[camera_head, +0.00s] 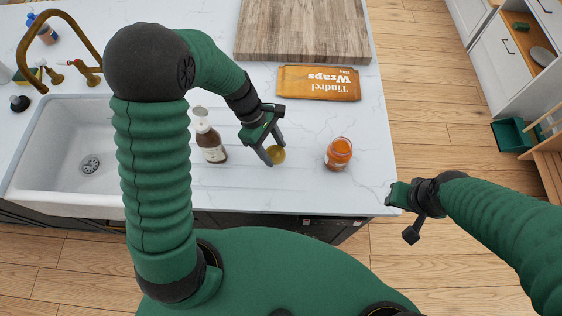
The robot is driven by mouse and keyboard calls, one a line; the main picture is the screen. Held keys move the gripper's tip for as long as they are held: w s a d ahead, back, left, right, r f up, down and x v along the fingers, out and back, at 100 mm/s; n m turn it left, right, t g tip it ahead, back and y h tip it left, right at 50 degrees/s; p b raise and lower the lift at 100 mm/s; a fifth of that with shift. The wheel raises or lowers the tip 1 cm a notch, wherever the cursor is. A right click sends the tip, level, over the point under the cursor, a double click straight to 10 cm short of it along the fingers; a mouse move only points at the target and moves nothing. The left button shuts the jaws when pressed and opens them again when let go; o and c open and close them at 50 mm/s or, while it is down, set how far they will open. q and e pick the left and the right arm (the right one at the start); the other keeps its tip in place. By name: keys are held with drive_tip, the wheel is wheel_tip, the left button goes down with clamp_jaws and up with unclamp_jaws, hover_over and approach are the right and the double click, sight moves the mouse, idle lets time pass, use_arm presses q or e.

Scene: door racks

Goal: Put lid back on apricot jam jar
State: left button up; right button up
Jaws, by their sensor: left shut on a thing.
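The apricot jam jar (338,154) stands upright on the white counter, with orange content and a pale label. Its top looks open. My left gripper (273,156) is to the left of the jar, shut on a small round yellowish lid (277,154). The lid is apart from the jar; I cannot tell whether it touches the counter. My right gripper (402,215) is off the counter's right front corner, over the floor, away from the jar. Its fingers appear apart with nothing between them.
A brown bottle (210,142) stands left of my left gripper. A wraps packet (318,83) and a wooden board (303,32) lie behind. The sink (70,150) with a brass tap (55,45) is at left. The counter (345,205) is clear around the jar.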

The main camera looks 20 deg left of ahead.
use_arm(q)
drive_tip(key=w+a, duration=0.2)
drive_tip(key=a, duration=0.1)
drive_tip(key=w+a+b, duration=0.1)
drive_tip(key=w+a, duration=0.2)
drive_tip(key=w+a+r, duration=0.1)
drive_tip(key=w+a, duration=0.1)
drive_tip(key=shift+w+a+b, duration=0.25)
drive_tip(key=shift+a+b, duration=0.1)
drive_tip(key=shift+a, duration=0.05)
